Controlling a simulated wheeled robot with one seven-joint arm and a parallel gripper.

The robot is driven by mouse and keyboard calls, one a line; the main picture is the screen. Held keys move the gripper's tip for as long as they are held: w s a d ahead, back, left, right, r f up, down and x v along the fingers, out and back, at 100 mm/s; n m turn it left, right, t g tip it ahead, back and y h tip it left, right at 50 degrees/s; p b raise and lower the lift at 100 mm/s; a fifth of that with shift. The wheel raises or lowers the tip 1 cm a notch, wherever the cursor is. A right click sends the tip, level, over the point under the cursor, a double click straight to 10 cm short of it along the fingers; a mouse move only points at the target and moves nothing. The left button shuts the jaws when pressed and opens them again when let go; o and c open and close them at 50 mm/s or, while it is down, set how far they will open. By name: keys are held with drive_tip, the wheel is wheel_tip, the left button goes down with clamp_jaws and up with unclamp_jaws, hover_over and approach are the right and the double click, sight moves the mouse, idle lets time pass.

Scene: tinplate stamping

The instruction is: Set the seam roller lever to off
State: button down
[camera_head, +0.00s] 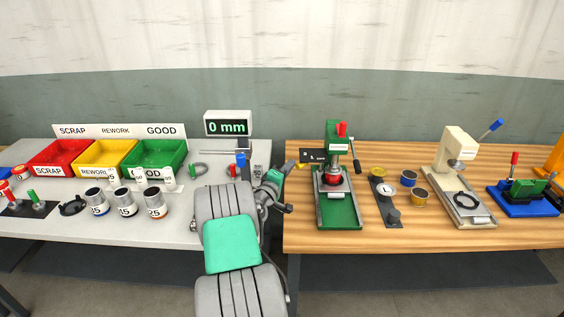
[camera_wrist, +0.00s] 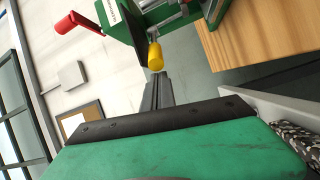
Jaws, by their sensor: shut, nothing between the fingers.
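In the wrist view the yellow knob (camera_wrist: 155,57) lies just beyond my fingertips; the red handle (camera_wrist: 65,23) is at upper left. My gripper (camera_wrist: 158,78) is shut and empty, close to the knob; whether they touch I cannot tell.
On the grey bench are red, yellow (camera_head: 102,157) and green bins, several cans (camera_head: 126,203) and a 0 mm display (camera_head: 228,124). Right of the green machine are tins (camera_head: 409,178), a cream press (camera_head: 457,160) and a blue-based device (camera_head: 524,207). A gap separates the benches.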

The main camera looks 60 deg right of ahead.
drive_tip(key=shift+s+f, duration=0.1)
drive_tip(key=shift+s+a+b, duration=0.35)
drive_tip(key=shift+s+a, duration=0.05)
drive_tip(key=shift+s, duration=0.45)
drive_tip(key=shift+w, duration=0.1)
